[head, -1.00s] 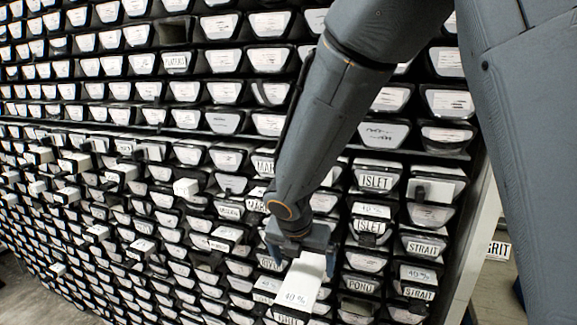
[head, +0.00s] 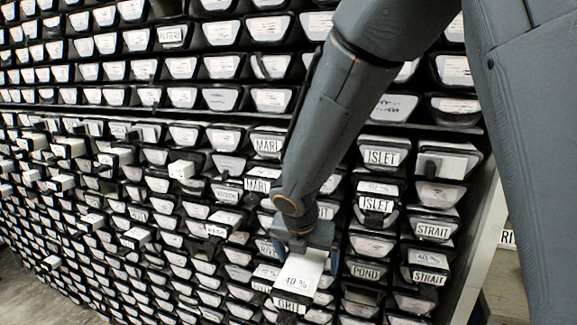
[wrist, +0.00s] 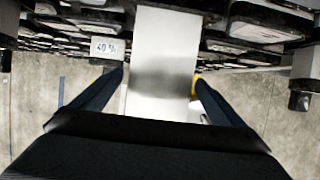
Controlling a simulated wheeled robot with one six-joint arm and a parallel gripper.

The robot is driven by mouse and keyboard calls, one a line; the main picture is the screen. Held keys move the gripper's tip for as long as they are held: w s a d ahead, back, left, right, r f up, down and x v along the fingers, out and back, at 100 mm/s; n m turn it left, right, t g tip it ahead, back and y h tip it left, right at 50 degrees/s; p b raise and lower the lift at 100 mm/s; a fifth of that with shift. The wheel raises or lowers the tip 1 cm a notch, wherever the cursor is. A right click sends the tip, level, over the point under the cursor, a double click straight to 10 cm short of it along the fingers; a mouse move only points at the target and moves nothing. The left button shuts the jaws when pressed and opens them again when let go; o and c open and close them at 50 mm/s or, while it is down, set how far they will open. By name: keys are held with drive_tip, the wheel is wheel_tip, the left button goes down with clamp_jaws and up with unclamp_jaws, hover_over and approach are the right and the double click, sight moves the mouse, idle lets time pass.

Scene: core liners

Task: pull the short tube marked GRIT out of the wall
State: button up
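The short tube marked GRIT (head: 290,305) sticks out of the wall low in the head view, with a white top marked 40 %. It shows as a pale strip (wrist: 160,60) in the wrist view. My gripper (head: 304,256) is above it with a finger down on each side. In the wrist view the fingers (wrist: 158,82) straddle the strip, with a small gap on the left; the right fingertip is close to its edge, and I cannot tell whether it touches. The tube's back part is hidden in the wall and behind my gripper.
The wall (head: 150,104) is packed with rows of labelled tubes, several sticking out. A tube marked POND (head: 366,272) is just right of my gripper. A label partly reading RI (head: 507,237) shows past the wall's right edge. Floor is clear at lower left.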

sight(290, 296)
drive_tip(key=c, duration=1.8)
drive_tip(key=shift+c, duration=1.1)
drive_tip(key=shift+r+p, duration=0.15)
drive_tip(key=shift+p, duration=0.2)
drive_tip(key=shift+a, duration=0.1)
drive_tip(key=shift+s+a, duration=0.7)
drive_tip(key=shift+s, duration=1.25)
drive_tip(key=shift+s+a, duration=0.65)
drive_tip(key=shift+s, duration=1.3)
drive_tip(key=shift+s+a, duration=0.7)
drive_tip(key=shift+s, duration=1.25)
